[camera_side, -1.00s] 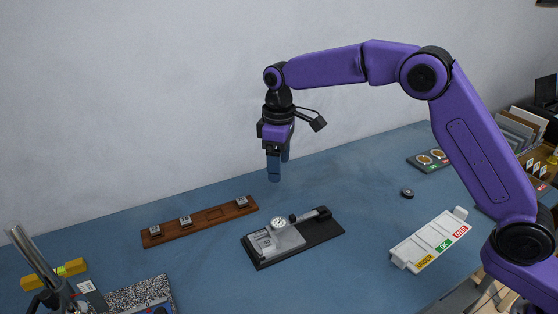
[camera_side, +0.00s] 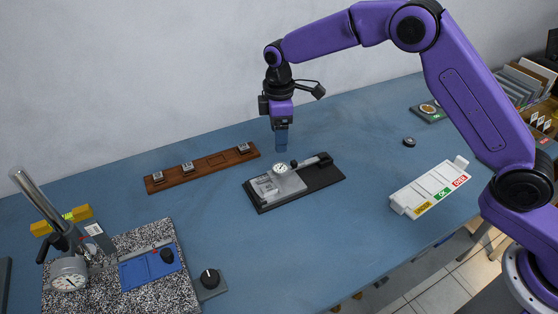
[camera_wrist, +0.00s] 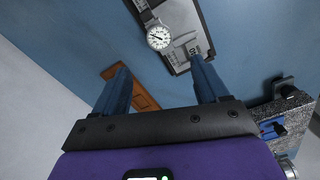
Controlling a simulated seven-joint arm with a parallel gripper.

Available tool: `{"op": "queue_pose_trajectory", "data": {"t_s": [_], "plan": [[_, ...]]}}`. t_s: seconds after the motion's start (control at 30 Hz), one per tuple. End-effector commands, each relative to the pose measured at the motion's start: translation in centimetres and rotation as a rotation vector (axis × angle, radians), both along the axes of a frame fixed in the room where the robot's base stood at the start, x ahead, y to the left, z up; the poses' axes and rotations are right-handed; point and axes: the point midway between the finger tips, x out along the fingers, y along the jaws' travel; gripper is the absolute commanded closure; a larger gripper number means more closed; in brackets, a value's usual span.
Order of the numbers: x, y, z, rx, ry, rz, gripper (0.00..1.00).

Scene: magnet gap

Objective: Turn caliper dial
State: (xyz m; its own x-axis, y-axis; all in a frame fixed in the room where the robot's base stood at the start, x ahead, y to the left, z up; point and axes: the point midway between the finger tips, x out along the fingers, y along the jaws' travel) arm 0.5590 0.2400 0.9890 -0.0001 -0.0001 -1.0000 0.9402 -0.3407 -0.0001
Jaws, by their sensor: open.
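The caliper (camera_side: 300,172) lies on a dark base plate (camera_side: 325,180) in the middle of the table. Its round white dial (camera_side: 280,168) faces up near the plate's left part. In the wrist view the dial (camera_wrist: 159,37) shows at the top, beyond the fingertips. My gripper (camera_side: 281,148) points down, just behind the dial in the side view and apart from the caliper. In the wrist view its two blue fingers (camera_wrist: 160,72) are spread with nothing between them.
A brown wooden rack (camera_side: 203,167) with several small blocks stands to the left. A white tray with coloured labels (camera_side: 428,187) lies to the right. A speckled plate (camera_side: 125,275) with a gauge stand is at the front left. Blue table around the caliper is clear.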

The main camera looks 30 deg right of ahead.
Motion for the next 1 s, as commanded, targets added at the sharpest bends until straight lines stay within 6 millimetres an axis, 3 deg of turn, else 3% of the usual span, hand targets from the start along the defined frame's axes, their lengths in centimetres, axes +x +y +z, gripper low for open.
{"op": "queue_pose_trajectory", "data": {"t_s": [0.3, 0.5, 0.97, 1.0], "plan": [[-0.1, -0.1, -6.0, -0.002, 0.004, -0.001, 0.26], [-0.1, 0.0, -8.7, -0.001, 0.003, -0.001, 0.26], [0.0, 0.0, -9.9, 0.0, 0.0, -0.001, 0.26], [0.0, 0.0, -9.9, 0.0, 0.0, -0.001, 0.33]]}}
